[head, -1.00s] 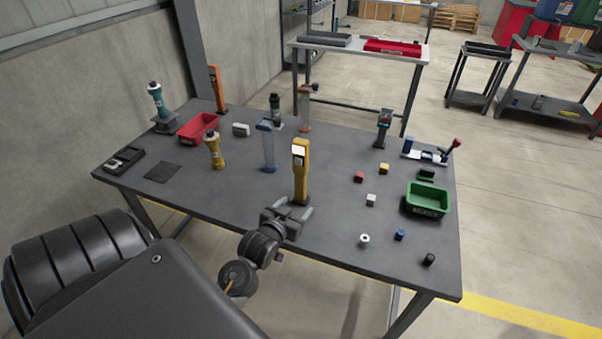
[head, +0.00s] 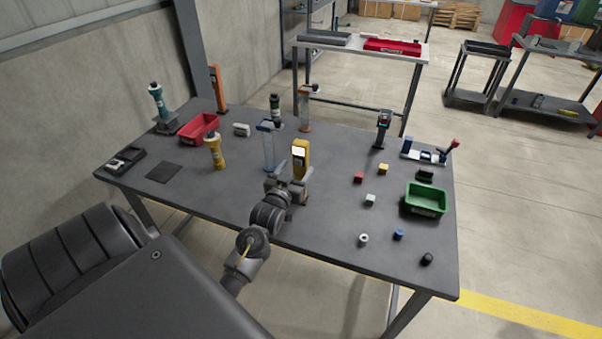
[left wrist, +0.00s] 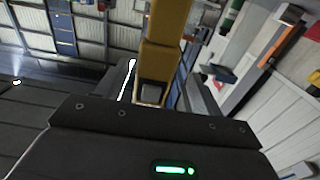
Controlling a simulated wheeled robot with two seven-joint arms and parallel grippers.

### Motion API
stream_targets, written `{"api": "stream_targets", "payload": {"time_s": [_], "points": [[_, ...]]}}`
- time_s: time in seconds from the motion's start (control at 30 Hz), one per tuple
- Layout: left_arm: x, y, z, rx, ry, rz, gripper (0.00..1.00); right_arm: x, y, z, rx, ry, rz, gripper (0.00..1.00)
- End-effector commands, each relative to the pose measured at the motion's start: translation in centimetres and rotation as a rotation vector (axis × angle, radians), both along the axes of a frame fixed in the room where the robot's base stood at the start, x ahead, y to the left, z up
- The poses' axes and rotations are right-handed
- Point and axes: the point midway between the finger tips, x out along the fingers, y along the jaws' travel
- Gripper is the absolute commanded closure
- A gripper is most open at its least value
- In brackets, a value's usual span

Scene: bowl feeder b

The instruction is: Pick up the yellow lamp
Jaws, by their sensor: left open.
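In the left wrist view, the yellow lamp (left wrist: 165,45) rises between the two spread fingers of my left gripper (left wrist: 160,82). The gripper is open; whether a finger touches the lamp I cannot tell. My right gripper is not in view.
A clear-bodied stand (head: 268,148) and a yellow bottle-shaped object (head: 214,152) stand to the left. Small blocks, including a red one (head: 358,177), and a green bin (head: 426,200) are to the right. A red bin (head: 198,128) is at back left.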

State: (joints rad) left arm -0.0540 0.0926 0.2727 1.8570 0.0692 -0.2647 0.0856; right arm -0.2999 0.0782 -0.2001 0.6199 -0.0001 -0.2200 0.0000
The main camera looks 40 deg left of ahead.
Motion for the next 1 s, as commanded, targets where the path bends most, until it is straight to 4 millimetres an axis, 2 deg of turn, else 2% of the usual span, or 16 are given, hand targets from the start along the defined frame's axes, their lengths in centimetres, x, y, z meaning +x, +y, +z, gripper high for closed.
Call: {"api": "stream_targets", "payload": {"time_s": [0.23,0.4,0.67,0.77,1.0], "points": [[3.0,0.4,0.4,-0.001,0.001,0.000,0.33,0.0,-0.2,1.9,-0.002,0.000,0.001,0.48],[4.7,1.0,0.1,-0.001,0.001,0.000,0.33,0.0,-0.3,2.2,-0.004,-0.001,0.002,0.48],[5.0,1.1,-0.1,-0.001,0.000,0.000,0.33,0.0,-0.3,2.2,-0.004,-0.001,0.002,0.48],[5.0,1.1,-0.1,-0.001,0.000,0.000,0.43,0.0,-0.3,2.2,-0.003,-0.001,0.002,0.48],[5.0,1.1,-0.1,0.000,0.001,0.000,0.75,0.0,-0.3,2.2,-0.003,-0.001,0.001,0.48]]}}
